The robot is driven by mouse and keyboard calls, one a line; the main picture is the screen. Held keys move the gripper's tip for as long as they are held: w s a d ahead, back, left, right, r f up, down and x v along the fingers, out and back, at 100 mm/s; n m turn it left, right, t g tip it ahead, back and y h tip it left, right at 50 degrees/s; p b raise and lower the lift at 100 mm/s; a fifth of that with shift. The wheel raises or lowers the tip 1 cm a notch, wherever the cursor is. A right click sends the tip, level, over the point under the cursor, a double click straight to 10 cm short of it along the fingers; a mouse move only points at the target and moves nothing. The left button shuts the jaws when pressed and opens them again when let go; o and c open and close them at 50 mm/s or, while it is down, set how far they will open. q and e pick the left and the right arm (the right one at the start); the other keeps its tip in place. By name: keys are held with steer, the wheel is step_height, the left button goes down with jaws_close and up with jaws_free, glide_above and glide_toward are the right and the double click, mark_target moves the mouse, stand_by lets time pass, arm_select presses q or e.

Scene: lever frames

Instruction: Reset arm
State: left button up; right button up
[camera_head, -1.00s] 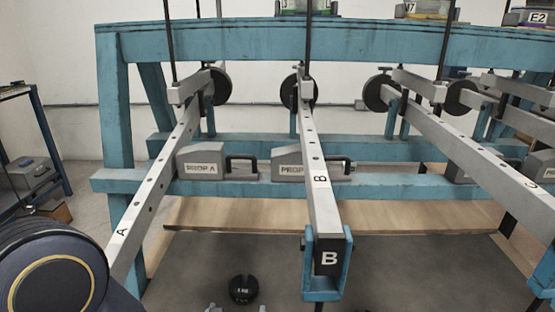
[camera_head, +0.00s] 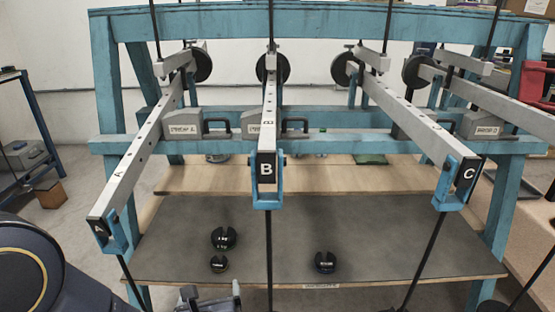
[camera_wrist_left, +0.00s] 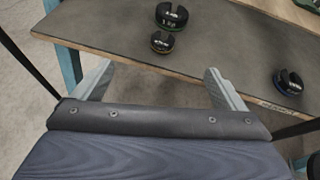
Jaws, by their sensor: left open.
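My left gripper (camera_head: 212,297) shows at the bottom of the head view, in front of the shelf's front edge. In the left wrist view its two fingers (camera_wrist_left: 160,88) are spread apart with nothing between them. My left arm (camera_head: 40,270) fills the lower left corner of the head view. My right gripper is in no view. Levers A (camera_head: 140,165), B (camera_head: 269,120) and C (camera_head: 410,118) reach out from the blue frame (camera_head: 330,22). Each ends in a blue clevis with a dark rod hanging below it.
The grey shelf (camera_head: 380,235) carries a larger black slotted weight (camera_head: 224,238), a smaller one (camera_head: 219,264) and another one (camera_head: 325,262) further right. Grey prop blocks (camera_head: 183,122) stand on the crossbar. A side rack (camera_head: 20,140) is at the far left.

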arm_select(q)
steer(key=s+a+r+n+g+y, duration=0.1)
steer(key=s+a+n+g+y, duration=0.25)
steer(key=a+n, duration=0.45)
steer(key=s+a+f+n+g+h, duration=0.1)
steer(key=s+a+n+g, duration=0.2)
steer(key=s+n, duration=0.4)
steer(key=s+a+n+g+h, duration=0.1)
steer(key=s+a+n+g, duration=0.4)
steer(key=n, duration=0.4)
steer(key=s+d+r+n+t+h, duration=0.35)
steer(key=d+r+n+h, duration=0.3)
steer(key=d+n, duration=0.35)
step_height(320, 180, up, 32)
steer(key=h+p, duration=0.1)
steer(key=p, duration=3.1)
steer(key=shift+w+r+n+t+p, duration=0.25)
steer(key=shift+w+n+t+p, duration=0.05)
steer(key=shift+p, duration=0.05)
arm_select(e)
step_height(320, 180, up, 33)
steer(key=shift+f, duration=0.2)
arm_select(q)
steer(key=shift+c, duration=0.2)
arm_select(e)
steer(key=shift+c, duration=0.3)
